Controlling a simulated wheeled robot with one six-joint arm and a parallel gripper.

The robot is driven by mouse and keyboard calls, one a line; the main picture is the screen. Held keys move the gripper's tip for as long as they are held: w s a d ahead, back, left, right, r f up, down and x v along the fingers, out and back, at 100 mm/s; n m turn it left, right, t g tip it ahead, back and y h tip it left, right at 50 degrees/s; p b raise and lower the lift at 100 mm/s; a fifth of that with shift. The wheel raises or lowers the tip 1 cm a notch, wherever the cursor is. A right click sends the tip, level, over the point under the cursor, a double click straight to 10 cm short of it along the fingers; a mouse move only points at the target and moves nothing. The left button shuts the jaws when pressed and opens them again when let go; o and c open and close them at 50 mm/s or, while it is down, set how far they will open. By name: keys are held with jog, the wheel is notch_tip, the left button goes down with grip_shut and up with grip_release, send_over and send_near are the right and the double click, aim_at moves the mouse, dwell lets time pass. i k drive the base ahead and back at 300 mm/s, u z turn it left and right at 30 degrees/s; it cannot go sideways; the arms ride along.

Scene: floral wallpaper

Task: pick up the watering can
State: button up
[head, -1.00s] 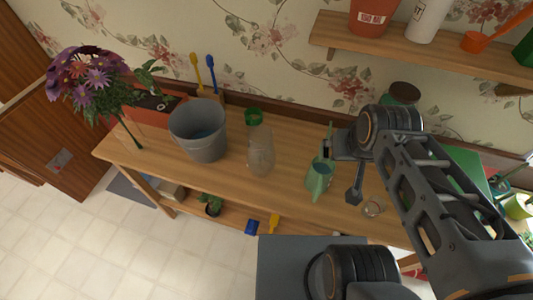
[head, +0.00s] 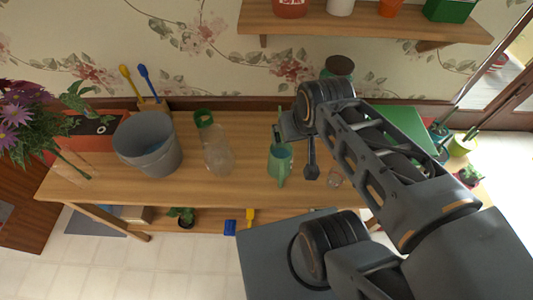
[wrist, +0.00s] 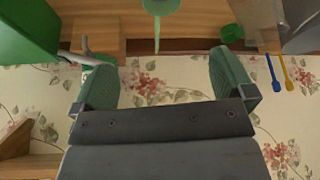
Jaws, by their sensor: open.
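The light green watering can (head: 281,163) stands on the wooden table, right of the middle of the head view, with its upper part close to my gripper. In the wrist view part of a green body with a tapering piece, which looks like the can (wrist: 157,22), shows at the top edge, cut off by the frame. My gripper (wrist: 167,82) is open, with its two green-padded fingers wide apart and nothing between them. The can lies beyond the fingertips, roughly in line with the gap. In the head view the arm's wrist hides most of the fingers.
A clear bottle with a green cap (head: 215,150) and a grey bucket (head: 147,146) stand left of the can. A jar with a dark lid (head: 340,67) stands behind. A wall shelf (head: 360,25) hangs above.

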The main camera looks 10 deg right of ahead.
aim_at(280, 147)
jog(key=z, duration=2.65)
jog(key=k, duration=1.55)
jog(key=u, duration=2.25)
jog(key=i, duration=0.5)
jog(key=u, duration=0.05)
